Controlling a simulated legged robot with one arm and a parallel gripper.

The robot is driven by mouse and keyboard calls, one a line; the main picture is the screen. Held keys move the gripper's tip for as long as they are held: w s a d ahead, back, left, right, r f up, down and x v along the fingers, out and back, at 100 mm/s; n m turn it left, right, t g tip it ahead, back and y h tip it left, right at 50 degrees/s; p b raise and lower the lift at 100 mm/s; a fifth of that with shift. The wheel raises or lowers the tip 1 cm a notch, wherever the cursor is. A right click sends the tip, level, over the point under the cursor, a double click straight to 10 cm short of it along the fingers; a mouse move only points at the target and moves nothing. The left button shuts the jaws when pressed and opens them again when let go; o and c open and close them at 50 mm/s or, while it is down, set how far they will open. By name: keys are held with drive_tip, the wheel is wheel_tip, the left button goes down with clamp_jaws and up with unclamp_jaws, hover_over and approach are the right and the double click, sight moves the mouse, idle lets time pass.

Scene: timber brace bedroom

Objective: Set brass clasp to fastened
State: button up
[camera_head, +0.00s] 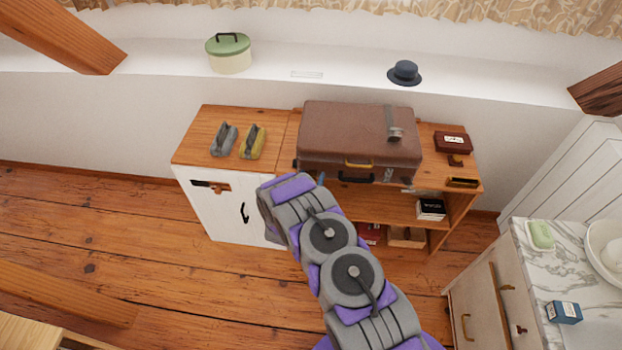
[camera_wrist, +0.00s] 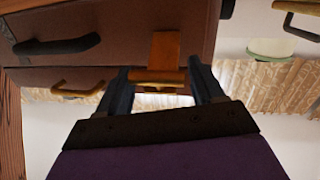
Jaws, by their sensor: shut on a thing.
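The brown suitcase (camera_head: 350,130) lies flat with its lid down on the wooden shelf unit; its front also shows in the wrist view (camera_wrist: 120,20), upside down. The brass clasp (camera_wrist: 165,50) is an orange-gold plate on the suitcase front with a rounded bar at its end, near the lid seam. My gripper (camera_wrist: 162,80) is shut on the clasp's bar, with one dark finger on each side. In the head view, my gripper (camera_head: 319,180) reaches the suitcase's front left, and my arm hides the clasp there. I cannot tell whether the clasp is engaged with the lid.
Beside the clasp are a black handle (camera_wrist: 58,45) and a brass pull (camera_wrist: 78,88). Two block-like items, grey (camera_head: 223,139) and yellow (camera_head: 252,142), sit left of the suitcase. A dark red box (camera_head: 453,141) sits right. A marble-topped cabinet (camera_head: 535,280) stands at lower right.

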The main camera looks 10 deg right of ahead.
drive_tip(key=r+g+p, duration=0.1)
drive_tip(key=w+r+g+y+p, duration=0.1)
drive_tip(key=g, duration=0.1)
drive_tip(key=shift+w+d+r, duration=0.1)
drive_tip(key=shift+w+r, duration=0.1)
drive_tip(key=shift+w, duration=0.05)
drive_tip(key=shift+w+d+r+n+g+y+p, duration=0.15)
drive_tip(key=shift+g+y+p, duration=0.15)
drive_tip(key=shift+p, duration=0.2)
drive_tip(key=shift+w+a+r+n+g+y+p, duration=0.1)
drive_tip(key=shift+n+g+y+p, duration=0.1)
drive_tip(key=shift+g+p, duration=0.25)
clamp_jaws()
drive_tip(key=shift+w+d+r+g+p, duration=0.1)
drive_tip(key=shift+w+d+g+p, duration=0.15)
drive_tip(key=shift+g+p, duration=0.5)
drive_tip(key=shift+p, duration=0.4)
drive_tip(key=shift+f+y, duration=0.2)
drive_tip(key=shift+y, duration=0.1)
drive_tip(key=shift+f, duration=0.2)
drive_tip(key=o, duration=0.6)
unclamp_jaws()
drive_tip(key=o, duration=0.4)
drive_tip(key=shift+w, duration=0.15)
drive_tip(key=shift+c, duration=0.2)
drive_tip(key=o, duration=0.4)
drive_tip(key=shift+r, duration=0.2)
